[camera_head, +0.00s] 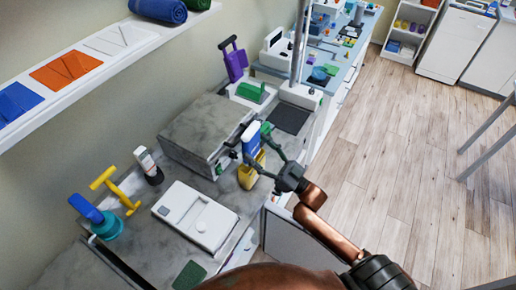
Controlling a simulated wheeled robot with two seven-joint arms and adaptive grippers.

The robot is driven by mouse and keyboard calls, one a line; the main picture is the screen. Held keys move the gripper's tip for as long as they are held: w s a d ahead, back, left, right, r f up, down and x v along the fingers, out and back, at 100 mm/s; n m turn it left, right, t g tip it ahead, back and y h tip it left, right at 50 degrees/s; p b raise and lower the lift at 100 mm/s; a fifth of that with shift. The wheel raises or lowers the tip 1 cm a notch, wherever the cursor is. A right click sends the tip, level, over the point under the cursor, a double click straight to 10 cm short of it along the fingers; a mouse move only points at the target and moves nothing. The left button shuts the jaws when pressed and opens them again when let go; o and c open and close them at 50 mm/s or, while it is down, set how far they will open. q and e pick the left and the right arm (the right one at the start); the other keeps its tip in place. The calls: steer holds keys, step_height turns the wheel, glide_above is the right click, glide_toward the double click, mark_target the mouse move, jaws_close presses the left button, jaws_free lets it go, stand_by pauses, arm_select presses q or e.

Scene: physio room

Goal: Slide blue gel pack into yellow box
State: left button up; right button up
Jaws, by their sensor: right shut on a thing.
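The blue gel pack (251,138), blue with a white top, is held upright between the dark fingers of my right gripper (258,144). The gripper is shut on it, and its arm comes in from the lower right. The yellow box (247,177) stands on the counter directly below the pack. The pack's lower end is at or just over the box's top; a finger covers part of this, so I cannot tell how far it is inside. My left gripper is not in view.
A grey marbled case (205,125) stands close left of the box. A white device (196,214) lies in front, with a yellow-handled tool (115,190), a white bottle (148,164) and a teal-based item (107,228) further left. The counter's edge is just right of the box.

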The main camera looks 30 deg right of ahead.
mark_target(254, 136)
steer(key=shift+f+b, duration=0.75)
steer(key=shift+f, duration=0.85)
stand_by(0.3)
steer(key=o, duration=1.5)
steer(key=shift+f, duration=0.1)
steer(key=shift+r+p, duration=3.3)
steer(key=shift+r, duration=0.3)
steer(key=shift+a+r+p, duration=0.15)
steer(key=shift+r+p, duration=0.3)
steer(key=shift+r, duration=0.1)
steer(key=shift+a+r+p, duration=0.15)
steer(key=shift+r+p, duration=0.3)
steer(key=shift+r, duration=0.05)
steer(key=shift+a+r, duration=0.1)
